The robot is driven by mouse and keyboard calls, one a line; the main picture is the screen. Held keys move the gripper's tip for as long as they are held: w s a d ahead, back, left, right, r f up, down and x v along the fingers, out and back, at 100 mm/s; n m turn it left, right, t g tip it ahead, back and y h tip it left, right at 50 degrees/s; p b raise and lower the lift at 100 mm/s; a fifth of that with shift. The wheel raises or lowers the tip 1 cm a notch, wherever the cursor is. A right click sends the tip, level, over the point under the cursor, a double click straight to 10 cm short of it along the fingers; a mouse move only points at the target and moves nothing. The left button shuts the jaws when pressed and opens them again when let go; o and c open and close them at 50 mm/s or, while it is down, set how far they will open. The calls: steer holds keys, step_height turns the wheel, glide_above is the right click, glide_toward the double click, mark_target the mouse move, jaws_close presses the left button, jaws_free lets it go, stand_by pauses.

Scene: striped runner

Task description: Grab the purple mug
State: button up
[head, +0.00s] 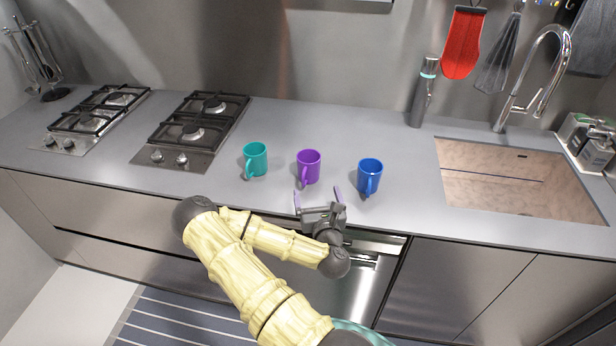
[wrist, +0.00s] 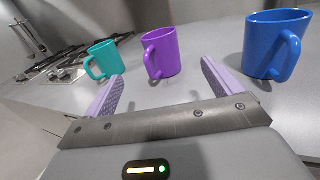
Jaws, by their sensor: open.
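The purple mug (head: 309,166) stands upright on the grey counter between a teal mug and a blue mug. In the wrist view the purple mug (wrist: 161,53) is beyond the fingertips and between their lines, with its handle toward me. My gripper (head: 318,196) is open and empty at the counter's front edge, just in front of the purple mug and apart from it. Its two lilac fingers (wrist: 160,82) show in the wrist view. No part of the mug's front is hidden.
The teal mug (head: 255,159) stands to the left and the blue mug (head: 369,177) to the right, both near. Two gas hobs (head: 193,131) lie farther left. A sink (head: 513,180) is at the right, with a dark bottle (head: 421,98) behind. The counter behind the mugs is clear.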

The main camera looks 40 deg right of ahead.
mark_target(311, 167)
steer(key=p+x, duration=0.1)
steer(key=x, duration=0.6)
steer(key=shift+w+d+p, duration=0.15)
steer(key=shift+p, duration=0.25)
steer(key=shift+w+d, duration=0.2)
steer(key=shift+w, duration=0.2)
steer(key=shift+w+d+r+p, duration=0.15)
steer(key=shift+w+d+p, duration=0.1)
steer(key=shift+w+p, duration=0.15)
steer(key=p+x, duration=0.1)
steer(key=x, duration=0.2)
steer(key=shift+w+d, duration=0.1)
steer(key=shift+w, duration=0.1)
steer(key=shift+w+d, duration=0.15)
steer(key=shift+w, duration=0.25)
